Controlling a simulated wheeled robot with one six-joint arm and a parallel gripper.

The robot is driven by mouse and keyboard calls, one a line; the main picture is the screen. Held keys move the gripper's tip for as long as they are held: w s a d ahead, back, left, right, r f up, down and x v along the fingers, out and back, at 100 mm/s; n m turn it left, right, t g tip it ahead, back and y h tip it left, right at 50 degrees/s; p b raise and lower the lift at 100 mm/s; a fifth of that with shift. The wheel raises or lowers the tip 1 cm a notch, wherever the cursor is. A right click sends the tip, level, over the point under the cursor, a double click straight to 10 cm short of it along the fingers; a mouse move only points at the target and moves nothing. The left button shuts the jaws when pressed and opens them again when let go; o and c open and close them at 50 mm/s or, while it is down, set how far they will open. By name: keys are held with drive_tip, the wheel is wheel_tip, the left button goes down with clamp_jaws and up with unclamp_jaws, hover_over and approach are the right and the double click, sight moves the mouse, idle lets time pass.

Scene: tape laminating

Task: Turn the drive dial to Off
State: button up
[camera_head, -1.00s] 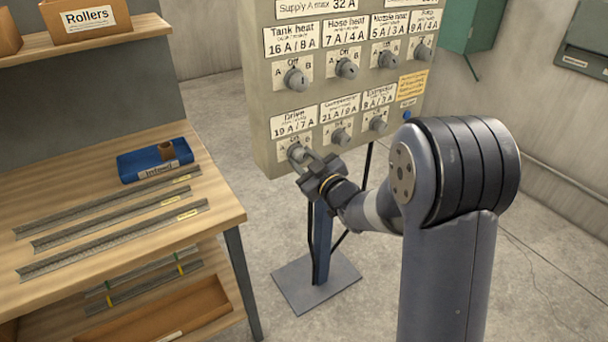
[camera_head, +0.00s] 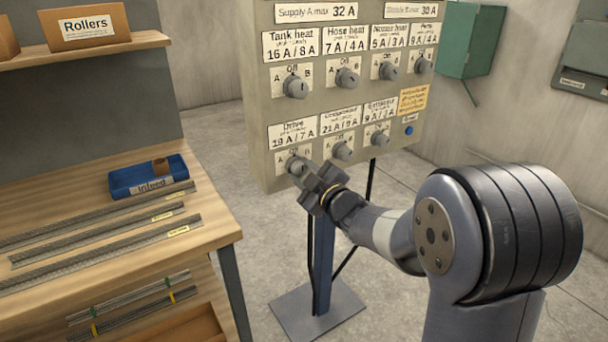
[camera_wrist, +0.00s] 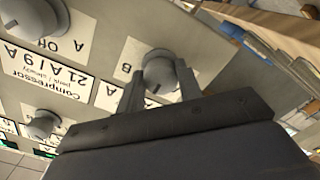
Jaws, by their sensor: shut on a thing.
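The drive dial (camera_head: 295,165) is the grey knob at the lower left of the beige control panel (camera_head: 256,150), under the label "Drive 19A / 7A" (camera_head: 293,134). My gripper (camera_head: 304,178) is at this dial, reaching in from the lower right. In the wrist view the grey knob (camera_wrist: 160,72) sits between the two fingers (camera_wrist: 160,86), which are shut on it. A letter B (camera_wrist: 126,68) shows beside the knob. The fingers hide part of the dial's plate, and I cannot tell which mark its pointer faces.
The compressor dial (camera_head: 342,151) and the extractor dial (camera_head: 379,139) are to the right in the same row. More dials line the row above. A wooden bench (camera_head: 215,232) with a blue Infeed tray (camera_head: 122,189) stands at left. The panel's stand (camera_head: 322,270) is below my gripper.

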drive_tip(key=o, duration=1)
drive_tip(key=v, duration=1)
drive_tip(key=shift+s+d, duration=0.25)
drive_tip(key=shift+s, duration=0.1)
drive_tip(key=x, duration=1.1)
drive_tip(key=shift+p, duration=0.35)
